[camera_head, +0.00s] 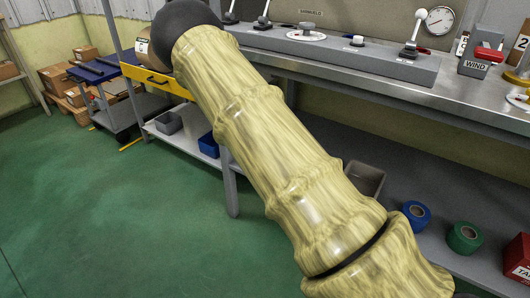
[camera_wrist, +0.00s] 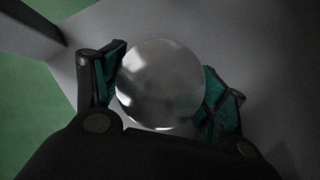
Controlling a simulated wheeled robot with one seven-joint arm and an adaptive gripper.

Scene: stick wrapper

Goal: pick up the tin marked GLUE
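A round, shiny silver metal top (camera_wrist: 160,84), seen from above, lies between the fingers of my gripper (camera_wrist: 162,88) in the wrist view. Any label on its side is hidden, so I cannot read GLUE. One teal-padded finger is at its left edge and the other at its lower right edge. I cannot tell whether the pads press on it or are just apart from it. In the head view my arm covers the middle, and my gripper is hidden.
A grey surface (camera_wrist: 270,40) lies under the metal top, with green floor at the left. In the head view, a tan labelled object (camera_head: 148,50) stands by a yellow edge (camera_head: 160,83). Blue tape (camera_head: 416,213) and green tape (camera_head: 465,238) lie on the lower shelf.

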